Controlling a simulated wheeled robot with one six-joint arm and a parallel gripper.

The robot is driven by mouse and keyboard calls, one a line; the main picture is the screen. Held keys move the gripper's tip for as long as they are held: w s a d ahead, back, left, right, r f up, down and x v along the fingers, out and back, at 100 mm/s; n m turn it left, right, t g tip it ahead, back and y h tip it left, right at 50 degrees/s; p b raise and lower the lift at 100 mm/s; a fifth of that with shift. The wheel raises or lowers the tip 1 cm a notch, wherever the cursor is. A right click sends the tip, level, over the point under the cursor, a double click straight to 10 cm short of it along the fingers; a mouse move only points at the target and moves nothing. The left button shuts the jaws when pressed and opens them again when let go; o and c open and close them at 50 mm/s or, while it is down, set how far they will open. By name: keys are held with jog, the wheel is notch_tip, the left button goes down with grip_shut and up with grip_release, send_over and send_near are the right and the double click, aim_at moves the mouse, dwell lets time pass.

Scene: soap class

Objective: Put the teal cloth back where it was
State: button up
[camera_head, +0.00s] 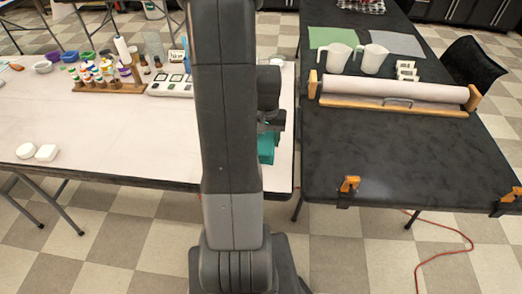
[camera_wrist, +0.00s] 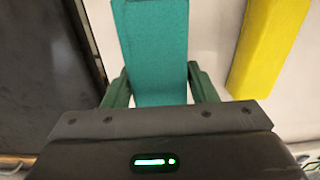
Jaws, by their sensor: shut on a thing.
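The teal cloth (camera_wrist: 155,45) is a folded, block-like piece between the two fingers of my gripper (camera_wrist: 160,88) in the wrist view. My gripper is shut on it. In the head view a part of the teal cloth (camera_head: 266,148) shows to the right of my arm, near the right end of the white table; my arm hides the rest. I cannot tell whether the cloth touches the table.
A yellow block-like thing (camera_wrist: 268,45) lies right of the cloth in the wrist view. The white table (camera_head: 110,130) holds white soap pieces (camera_head: 46,152) and a wooden bottle rack (camera_head: 118,86). A black table (camera_head: 400,150) with a paper roll (camera_head: 395,90) stands to the right.

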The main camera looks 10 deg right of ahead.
aim_at(266, 136)
jog(key=shift+f, duration=2.45)
jog(key=shift+f+b, duration=0.25)
jog(key=shift+b, duration=0.05)
jog(key=o, duration=1)
jog(key=shift+r, duration=0.1)
jog(key=shift+r, duration=0.1)
notch_tip(266, 136, up, 12)
jog(key=shift+r+p, duration=0.1)
jog(key=shift+p, duration=0.6)
